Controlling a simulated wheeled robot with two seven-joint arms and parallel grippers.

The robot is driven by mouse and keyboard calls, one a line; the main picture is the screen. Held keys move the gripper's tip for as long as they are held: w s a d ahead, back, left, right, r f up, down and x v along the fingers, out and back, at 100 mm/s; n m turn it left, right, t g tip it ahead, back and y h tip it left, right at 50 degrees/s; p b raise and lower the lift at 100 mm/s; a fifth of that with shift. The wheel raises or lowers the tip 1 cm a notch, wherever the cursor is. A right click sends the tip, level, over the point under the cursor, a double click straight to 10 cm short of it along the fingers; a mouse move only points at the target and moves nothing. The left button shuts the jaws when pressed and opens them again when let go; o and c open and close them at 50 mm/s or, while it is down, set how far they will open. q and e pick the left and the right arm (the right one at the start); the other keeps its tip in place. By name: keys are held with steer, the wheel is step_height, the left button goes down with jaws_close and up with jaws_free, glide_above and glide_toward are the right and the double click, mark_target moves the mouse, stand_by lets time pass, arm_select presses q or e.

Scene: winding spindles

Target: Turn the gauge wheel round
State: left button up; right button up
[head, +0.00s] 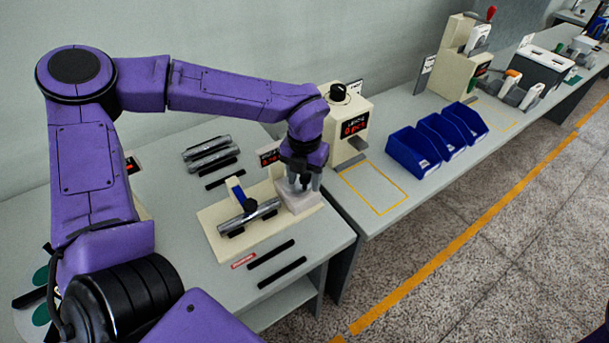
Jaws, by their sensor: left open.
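A cream fixture plate (212,220) lies on the near bench. My left gripper (303,184) points down at the plate's right end, fingers apart, just at the top of a pale block (300,203). The fingers hide part of that block, and I cannot tell whether they touch it. A small red-lit display (269,157) stands behind, partly covered by my arm. I cannot make out for certain which part is the gauge wheel. My right gripper is out of view.
More spindles (208,150) lie at the back of the bench, and black strips (271,262) at its front. A cream box with a black knob (350,115) and red display stands right of my gripper. Blue bins (413,150) and a yellow-outlined clear area lie farther right.

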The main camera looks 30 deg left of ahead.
arm_select(q)
steer(key=shift+c, duration=0.3)
jaws_close()
steer(key=shift+r, duration=0.1)
steer(key=m+p, duration=0.2)
steer(key=shift+s+r+p, duration=0.2)
steer(key=shift+p, duration=0.1)
steer(key=m+p, duration=0.3)
steer(key=shift+s+a, duration=0.2)
steer(key=shift+s, duration=0.05)
steer(key=shift+f+m+p, duration=0.15)
steer(key=shift+m+p, duration=0.15)
steer(key=shift+m, duration=0.3)
